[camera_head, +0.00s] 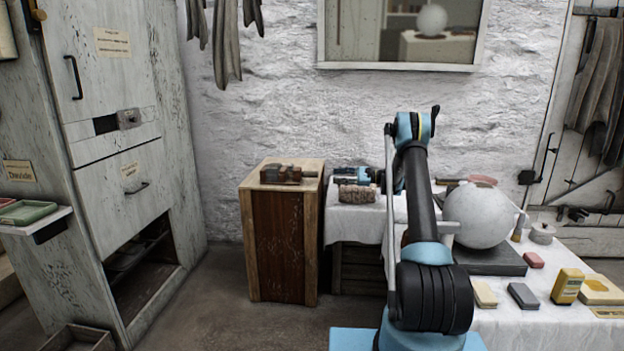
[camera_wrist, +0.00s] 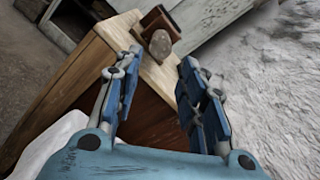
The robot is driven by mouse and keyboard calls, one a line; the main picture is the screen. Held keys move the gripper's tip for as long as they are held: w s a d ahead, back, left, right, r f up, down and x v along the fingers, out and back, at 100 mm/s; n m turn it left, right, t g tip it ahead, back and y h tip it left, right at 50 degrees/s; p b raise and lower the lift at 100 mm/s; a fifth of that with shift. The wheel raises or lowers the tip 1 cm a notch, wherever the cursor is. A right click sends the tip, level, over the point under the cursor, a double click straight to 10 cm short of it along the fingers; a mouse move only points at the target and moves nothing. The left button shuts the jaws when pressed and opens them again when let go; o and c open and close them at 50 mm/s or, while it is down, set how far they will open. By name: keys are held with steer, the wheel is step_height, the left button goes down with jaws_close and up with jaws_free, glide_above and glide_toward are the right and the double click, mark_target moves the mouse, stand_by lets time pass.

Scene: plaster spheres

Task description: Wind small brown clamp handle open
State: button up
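A small brown clamp (camera_head: 283,174) lies on top of a wooden cabinet (camera_head: 254,180) in the middle of the head view. In the wrist view the clamp (camera_wrist: 155,20) stands near the far part of the cabinet top, with a pale rounded end (camera_wrist: 160,43) facing me. I cannot tell for sure whether this end is its handle. My gripper (camera_wrist: 161,60) is open and empty, its two blue fingers pointing toward the clamp with a gap between. In the head view my gripper (camera_head: 338,174) is just right of the cabinet, partly hidden by my arm.
A white-covered table (camera_head: 540,325) at the right holds a large plaster sphere (camera_head: 478,216), blocks and a yellow box (camera_head: 567,286). A reddish-brown rough block (camera_head: 358,194) lies below my gripper. A tall grey cabinet (camera_head: 120,160) stands left. Floor between the cabinets is clear.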

glide_toward(302, 174)
steer(key=a, duration=0.1)
steer(key=w+a, duration=0.1)
steer(key=a, duration=0.3)
steer(key=shift+w+a+f, duration=0.15)
steer(key=shift+w+f, duration=0.05)
steer(key=shift+f, duration=0.15)
steer(key=c, duration=0.8)
